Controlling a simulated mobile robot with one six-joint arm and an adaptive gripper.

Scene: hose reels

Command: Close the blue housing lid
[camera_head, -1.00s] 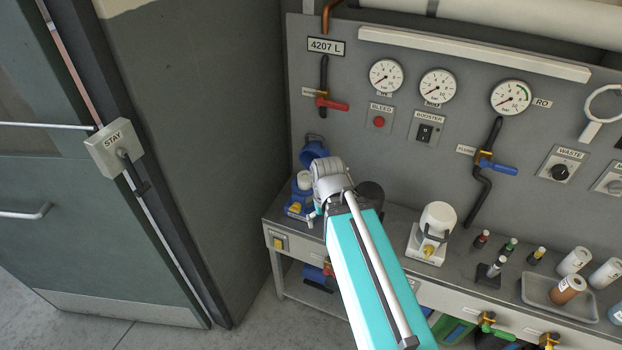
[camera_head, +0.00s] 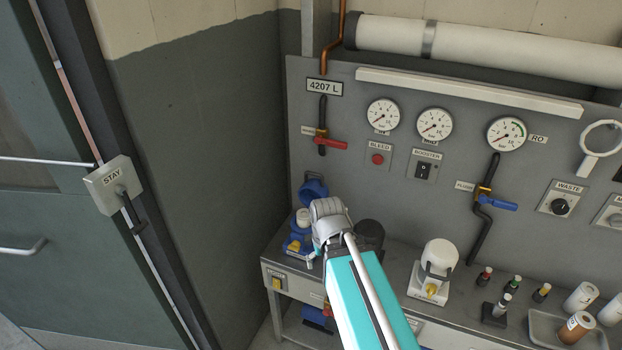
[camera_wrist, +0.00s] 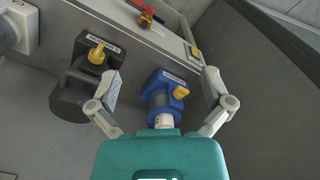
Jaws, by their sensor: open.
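The blue housing (camera_head: 297,243) stands at the left end of the bench, with a white cylinder (camera_head: 304,216) upright in it. Its blue lid (camera_head: 314,191) is tilted up and open behind the cylinder, near the wall panel. My gripper (camera_head: 327,217) is just right of the housing in the head view, its fingertips mostly hidden by my wrist. In the wrist view my gripper (camera_wrist: 162,78) is open and empty, with fingers spread on both sides of the blue housing (camera_wrist: 157,86). I cannot tell whether they touch it. The white cylinder (camera_wrist: 165,120) shows near the palm.
A black housing (camera_head: 370,234) stands close right of my gripper; it also shows in the wrist view (camera_wrist: 75,88). A white housing (camera_head: 438,260) stands farther right. Small bottles and a tray (camera_head: 546,326) fill the right bench. The gauge panel (camera_head: 340,200) rises behind.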

